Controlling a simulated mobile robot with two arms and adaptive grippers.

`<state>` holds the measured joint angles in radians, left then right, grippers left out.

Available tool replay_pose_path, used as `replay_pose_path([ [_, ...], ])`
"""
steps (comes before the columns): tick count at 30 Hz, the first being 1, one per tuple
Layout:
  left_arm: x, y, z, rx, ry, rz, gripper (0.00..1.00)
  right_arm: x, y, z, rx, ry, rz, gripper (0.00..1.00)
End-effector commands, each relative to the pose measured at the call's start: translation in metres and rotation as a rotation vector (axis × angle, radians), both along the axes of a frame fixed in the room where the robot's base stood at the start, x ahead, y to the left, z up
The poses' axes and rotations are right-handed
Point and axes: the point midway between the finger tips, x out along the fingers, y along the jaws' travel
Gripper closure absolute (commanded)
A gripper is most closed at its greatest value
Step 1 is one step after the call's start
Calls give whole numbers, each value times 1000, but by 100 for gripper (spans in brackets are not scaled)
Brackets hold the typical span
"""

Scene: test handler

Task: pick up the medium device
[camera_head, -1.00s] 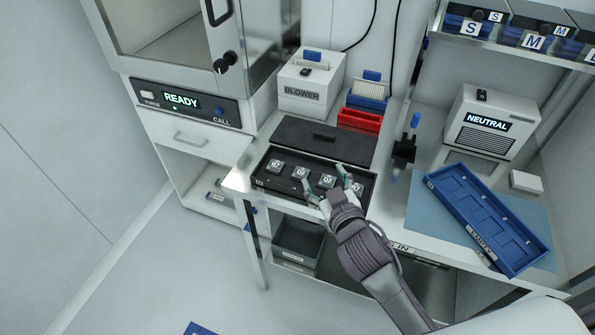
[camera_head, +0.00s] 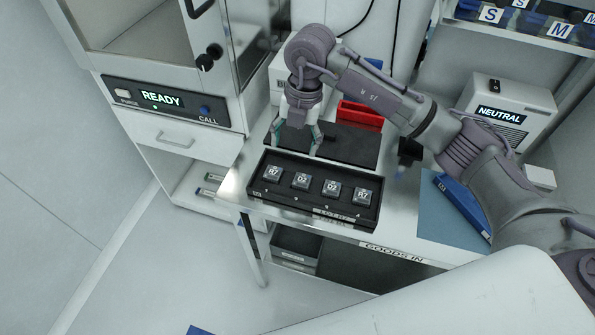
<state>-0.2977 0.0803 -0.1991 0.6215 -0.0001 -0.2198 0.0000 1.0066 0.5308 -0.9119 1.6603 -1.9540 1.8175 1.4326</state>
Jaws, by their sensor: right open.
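Several small square devices sit in a row in a black tray (camera_head: 285,201). From left to right they are one marked B7 (camera_head: 273,172), one that seems to read D2 (camera_head: 301,180), another that seems to read D2 (camera_head: 332,188), and one marked R7 (camera_head: 362,196). I cannot tell from their looks which is the medium one. My right gripper (camera_head: 296,144) is open and empty, pointing down. It appears behind the tray's left half, over the dark lid (camera_head: 345,145), apart from the devices. My left gripper is not in view.
A red bin (camera_head: 360,114) stands behind the lid. A NEUTRAL unit (camera_head: 508,112) stands at the back right. The cabinet (camera_head: 165,105) showing READY is at left.

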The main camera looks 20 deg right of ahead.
Motion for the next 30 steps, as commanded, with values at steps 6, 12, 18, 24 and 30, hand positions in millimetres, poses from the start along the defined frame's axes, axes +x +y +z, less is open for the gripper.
replay_pose_path([
  [6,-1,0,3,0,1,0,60,6,-33,-1,-146,2,-76,27],
  [12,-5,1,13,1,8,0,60,5,-32,-40,-142,5,-74,27],
  [18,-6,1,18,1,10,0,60,6,-31,-70,-141,2,-71,27],
  [24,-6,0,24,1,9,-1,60,5,-29,-82,-140,2,-70,27],
  [30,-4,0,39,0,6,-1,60,4,-24,-112,-139,2,-70,27],
])
